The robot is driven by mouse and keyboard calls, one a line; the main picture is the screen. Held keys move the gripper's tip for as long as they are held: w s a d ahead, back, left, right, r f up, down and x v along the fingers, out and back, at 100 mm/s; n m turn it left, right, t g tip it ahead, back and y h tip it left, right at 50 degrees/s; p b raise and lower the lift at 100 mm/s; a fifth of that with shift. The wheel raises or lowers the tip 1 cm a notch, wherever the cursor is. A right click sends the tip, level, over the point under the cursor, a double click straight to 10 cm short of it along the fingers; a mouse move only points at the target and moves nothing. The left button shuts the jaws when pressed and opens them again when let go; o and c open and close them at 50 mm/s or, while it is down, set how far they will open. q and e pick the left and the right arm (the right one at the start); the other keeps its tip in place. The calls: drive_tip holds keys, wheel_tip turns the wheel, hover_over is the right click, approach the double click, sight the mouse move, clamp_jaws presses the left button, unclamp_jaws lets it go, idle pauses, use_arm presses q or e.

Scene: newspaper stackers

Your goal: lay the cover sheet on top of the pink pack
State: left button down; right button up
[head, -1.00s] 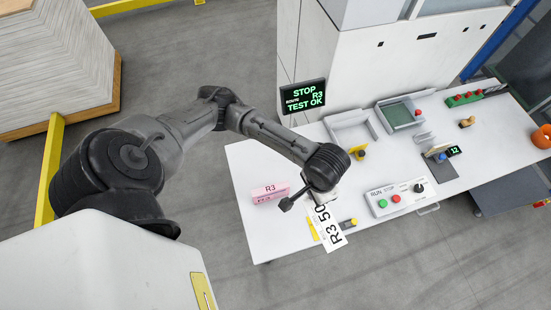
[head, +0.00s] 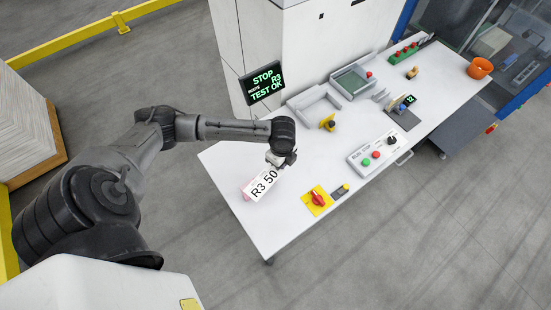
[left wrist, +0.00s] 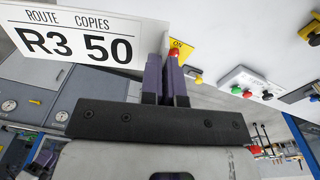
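The cover sheet (head: 265,184) is a white card with "R3 50" on it. In the head view it overlaps the pink pack (head: 246,193), which shows only as a pink edge at its left. I cannot tell whether sheet and pack touch. My left gripper (head: 274,163) is at the sheet's upper right end. In the left wrist view the cover sheet (left wrist: 85,35) reaches to the close-set fingers of my left gripper (left wrist: 164,62), which hold its edge. The pack is not clear in that view.
A yellow plate with a red switch (head: 318,199) lies right of the sheet on the white table (head: 285,222). A RUN/STOP button box (head: 376,153), grey trays (head: 315,105) and a STOP / R3 TEST OK display (head: 262,82) stand farther off. The table's front left is clear.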

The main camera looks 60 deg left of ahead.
use_arm(q)
drive_tip(key=shift+a+f+m+b, duration=0.15)
drive_tip(key=shift+a+f+m, duration=0.5)
drive_tip(key=shift+a, duration=0.25)
drive_tip(key=shift+a+f+m+b, duration=0.15)
drive_tip(key=shift+a+f+m, duration=0.4)
drive_tip(key=shift+a+m, duration=0.3)
drive_tip(key=shift+r, duration=0.1)
drive_tip(key=shift+a+f, duration=0.1)
drive_tip(key=shift+f, duration=0.85)
drive_tip(key=shift+f+b, duration=0.85)
drive_tip(key=shift+f, duration=1.35)
drive_tip(key=shift+f, duration=0.4)
drive_tip(key=c, duration=1.3)
unclamp_jaws()
drive_tip(key=shift+o, duration=0.2)
